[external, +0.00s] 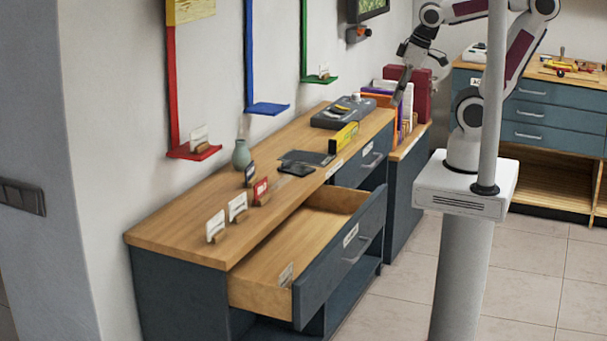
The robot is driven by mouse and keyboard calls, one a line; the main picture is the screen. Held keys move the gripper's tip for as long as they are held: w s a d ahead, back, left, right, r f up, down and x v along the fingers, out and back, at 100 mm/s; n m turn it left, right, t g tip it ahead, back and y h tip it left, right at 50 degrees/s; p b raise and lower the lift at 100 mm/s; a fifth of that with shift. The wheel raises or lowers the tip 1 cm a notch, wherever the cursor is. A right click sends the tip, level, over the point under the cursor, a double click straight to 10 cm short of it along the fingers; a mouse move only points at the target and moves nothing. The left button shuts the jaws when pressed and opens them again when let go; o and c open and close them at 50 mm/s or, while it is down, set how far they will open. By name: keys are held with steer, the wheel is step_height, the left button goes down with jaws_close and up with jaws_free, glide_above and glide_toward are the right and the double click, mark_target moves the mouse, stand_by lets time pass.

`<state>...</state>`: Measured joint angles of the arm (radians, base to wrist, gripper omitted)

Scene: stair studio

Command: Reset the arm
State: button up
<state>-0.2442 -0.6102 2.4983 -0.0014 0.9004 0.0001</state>
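My arm stands on a white pedestal at the right of the external view, bent up and over to the left. My gripper (400,92) points down in the air near the back end of the wooden counter (185,217), beside a row of upright folders (410,110). It is small and dark here, and I cannot see whether its fingers are apart. I see no object hanging from it.
A drawer (330,262) of the counter is pulled open, with a small card inside. Coloured shelves hang on the wall.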

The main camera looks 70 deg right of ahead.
steer(key=d+r+m+t+h, duration=0.1)
steer(key=d+r+m, duration=0.1)
steer(key=d, duration=0.3)
steer(key=shift+d+r+m+t, duration=0.25)
steer(key=shift+r+m+t, duration=0.15)
steer(key=shift+r, duration=0.2)
